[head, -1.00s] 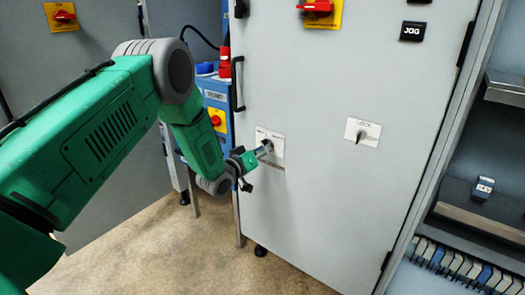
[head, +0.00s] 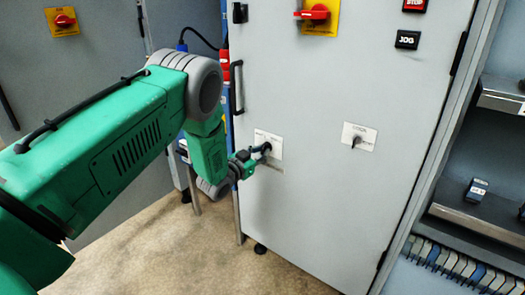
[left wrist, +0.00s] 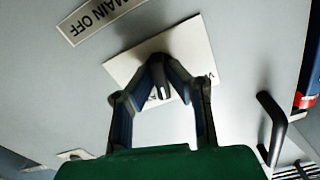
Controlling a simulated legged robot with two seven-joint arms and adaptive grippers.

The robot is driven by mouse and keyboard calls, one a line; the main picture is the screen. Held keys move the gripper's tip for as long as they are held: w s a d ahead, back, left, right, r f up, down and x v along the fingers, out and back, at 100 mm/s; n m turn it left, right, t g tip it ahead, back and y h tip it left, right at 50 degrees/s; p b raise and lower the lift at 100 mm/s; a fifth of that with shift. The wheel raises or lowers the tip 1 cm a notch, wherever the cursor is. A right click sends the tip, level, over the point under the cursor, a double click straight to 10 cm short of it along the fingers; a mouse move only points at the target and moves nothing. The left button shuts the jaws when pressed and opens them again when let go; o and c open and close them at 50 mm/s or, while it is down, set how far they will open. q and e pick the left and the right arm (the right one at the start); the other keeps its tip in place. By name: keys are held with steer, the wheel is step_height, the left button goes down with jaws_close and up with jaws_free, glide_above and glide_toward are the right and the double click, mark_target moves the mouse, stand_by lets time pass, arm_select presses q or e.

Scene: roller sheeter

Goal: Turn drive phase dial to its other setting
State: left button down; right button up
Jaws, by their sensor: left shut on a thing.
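A dial on a white plate (head: 276,151) is on the left of the grey cabinet door. My left gripper (head: 263,150) is at this plate, with its fingertips at the dial. In the left wrist view, the fingers (left wrist: 161,64) close around the small dark dial knob (left wrist: 161,82) in front of the white plate (left wrist: 190,42). The plate's lettering is mostly hidden by the fingers, so I cannot read the dial's setting. My right gripper is out of view.
A second dial plate (head: 359,137) with a small knob is to the right. A red rotary switch (head: 315,13) on yellow and a JOG button (head: 407,39) are above. A black door handle (head: 238,86) stands out near my arm. Shelves (head: 470,220) are at the right.

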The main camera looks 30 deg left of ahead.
arm_select(q)
steer(key=shift+m+p, duration=0.3)
steer(key=shift+m, duration=1.3)
steer(key=shift+a, duration=0.1)
steer(key=c, duration=1.6)
jaws_free()
steer(key=shift+s+a+f, duration=0.1)
steer(key=shift+s+a, duration=0.05)
steer(key=shift+s, duration=1.85)
steer(key=shift+s+a+r, duration=0.1)
steer(key=shift+s+a, duration=0.05)
steer(key=shift+s, duration=1.8)
steer(key=shift+s+a+f, duration=0.1)
steer(key=shift+s+a, duration=0.05)
steer(key=shift+s, duration=1.85)
